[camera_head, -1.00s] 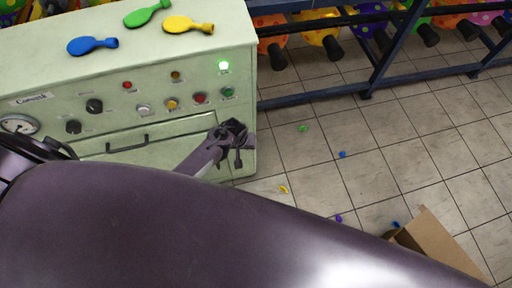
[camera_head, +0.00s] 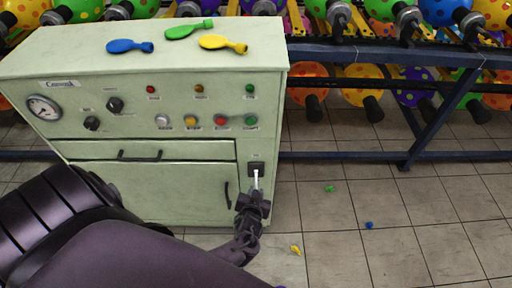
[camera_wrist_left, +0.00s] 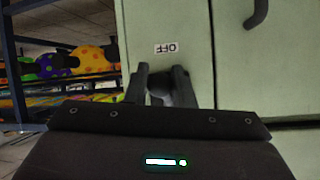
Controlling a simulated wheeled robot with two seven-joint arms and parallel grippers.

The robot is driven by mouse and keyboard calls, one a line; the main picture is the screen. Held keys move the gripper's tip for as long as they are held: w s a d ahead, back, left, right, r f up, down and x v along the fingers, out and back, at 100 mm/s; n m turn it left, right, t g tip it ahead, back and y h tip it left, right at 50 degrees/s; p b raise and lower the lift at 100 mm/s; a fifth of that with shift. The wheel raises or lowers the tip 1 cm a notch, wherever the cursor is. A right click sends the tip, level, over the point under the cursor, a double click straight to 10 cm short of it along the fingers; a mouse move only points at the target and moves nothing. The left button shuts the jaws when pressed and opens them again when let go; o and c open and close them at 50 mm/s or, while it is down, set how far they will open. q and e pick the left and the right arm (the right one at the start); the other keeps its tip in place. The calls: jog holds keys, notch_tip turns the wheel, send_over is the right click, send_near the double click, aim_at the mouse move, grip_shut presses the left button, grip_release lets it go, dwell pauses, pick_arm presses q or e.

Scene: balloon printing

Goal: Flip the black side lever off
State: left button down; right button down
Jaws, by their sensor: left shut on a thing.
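The black side lever (camera_head: 256,180) is on the lower right of the pale green machine's front, on a dark plate with a light shaft pointing down. My left gripper (camera_head: 253,198) is at the lever's lower end and shut on it. In the left wrist view, the lever's dark rounded end (camera_wrist_left: 160,90) shows between the two fingers of the left gripper (camera_wrist_left: 163,78). An OFF label (camera_wrist_left: 166,48) appears upside down just beyond the fingertips. The gripper hides part of the lever. My right gripper is out of view.
The machine (camera_head: 190,150) has a gauge, knobs, buttons and lamps; its upper right green lamp (camera_head: 250,88) looks unlit. Blue, green and yellow balloons (camera_head: 223,44) lie on top. A blue rack (camera_head: 440,125) with patterned balloons stands behind. Small balloons lie on the open tiled floor.

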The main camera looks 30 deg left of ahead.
pick_arm(q)
jog(key=shift+w+a+f+t+y+b, duration=0.25)
jog(key=shift+f+t+b, duration=0.35)
jog(key=shift+b, duration=0.4)
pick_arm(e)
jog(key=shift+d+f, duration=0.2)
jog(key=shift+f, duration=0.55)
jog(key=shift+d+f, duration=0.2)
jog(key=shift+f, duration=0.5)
pick_arm(q)
jog(key=shift+r, duration=0.15)
jog(key=c, duration=1.3)
grip_release()
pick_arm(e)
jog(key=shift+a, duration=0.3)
pick_arm(q)
jog(key=shift+d, duration=0.1)
jog(key=shift+s+d+r, duration=0.1)
jog(key=shift+s+d, duration=0.05)
jog(key=shift+s, duration=0.15)
jog(key=v, duration=0.7)
jog(key=shift+p, duration=0.45)
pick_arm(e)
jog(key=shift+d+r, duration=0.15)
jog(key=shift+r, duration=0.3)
